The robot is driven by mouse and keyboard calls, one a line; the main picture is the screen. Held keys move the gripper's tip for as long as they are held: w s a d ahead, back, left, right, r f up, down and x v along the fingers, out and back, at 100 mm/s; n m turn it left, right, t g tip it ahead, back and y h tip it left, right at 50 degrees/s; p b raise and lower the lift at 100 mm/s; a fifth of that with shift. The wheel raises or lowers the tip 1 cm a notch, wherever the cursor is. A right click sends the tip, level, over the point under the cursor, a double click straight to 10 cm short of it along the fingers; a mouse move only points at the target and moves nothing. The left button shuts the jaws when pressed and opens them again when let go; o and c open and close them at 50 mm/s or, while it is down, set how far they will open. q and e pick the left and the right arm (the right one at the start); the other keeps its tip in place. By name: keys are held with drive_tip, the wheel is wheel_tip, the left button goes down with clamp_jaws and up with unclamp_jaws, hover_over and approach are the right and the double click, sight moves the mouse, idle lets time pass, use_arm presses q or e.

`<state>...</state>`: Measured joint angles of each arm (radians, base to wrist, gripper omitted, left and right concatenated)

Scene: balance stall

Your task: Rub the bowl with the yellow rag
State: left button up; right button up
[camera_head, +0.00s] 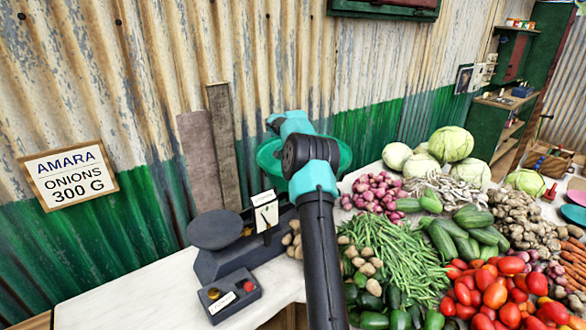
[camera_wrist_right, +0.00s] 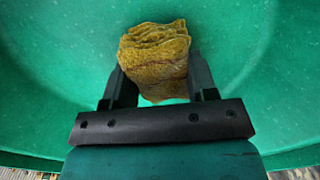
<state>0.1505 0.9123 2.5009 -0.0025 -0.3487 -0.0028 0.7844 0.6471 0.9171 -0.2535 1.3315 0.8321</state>
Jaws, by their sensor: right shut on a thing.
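The green bowl (camera_head: 345,156) is in the middle of the head view, partly covered by my right arm. Its inside fills most of the right wrist view (camera_wrist_right: 60,65). The yellow rag (camera_wrist_right: 155,58) is folded into a thick wad and sits between the fingers of my right gripper (camera_wrist_right: 160,85), which is shut on it. The rag is over the inside of the bowl and looks close to its surface; whether it touches cannot be told. In the head view the rag and fingertips are hidden behind my arm. My left gripper is not in view.
A dark balance scale (camera_head: 240,245) with a grey round pan (camera_head: 215,229) stands left of my arm. A small weight box (camera_head: 229,295) is in front of it. Vegetables, including green beans (camera_head: 395,255) and red onions (camera_head: 375,192), crowd the right. The counter's left front is clear.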

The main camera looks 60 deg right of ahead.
drive_tip(key=shift+s+d, duration=0.3)
drive_tip(key=shift+d, duration=0.35)
drive_tip(key=shift+s+d, duration=0.3)
drive_tip(key=shift+d, duration=0.35)
drive_tip(key=shift+s+d, duration=0.3)
drive_tip(key=shift+d, duration=0.35)
drive_tip(key=shift+w+a, duration=0.25)
drive_tip(key=shift+a, duration=0.15)
drive_tip(key=shift+w+a, duration=0.25)
drive_tip(key=shift+a, duration=0.4)
drive_tip(key=shift+w+a, duration=0.3)
drive_tip(key=shift+a, duration=0.35)
drive_tip(key=shift+w+a, duration=0.25)
drive_tip(key=shift+a, duration=0.4)
wheel_tip(320, 180, up, 7)
drive_tip(key=shift+s+d+f, duration=0.1)
drive_tip(key=shift+f, duration=0.1)
drive_tip(key=shift+r, duration=0.75)
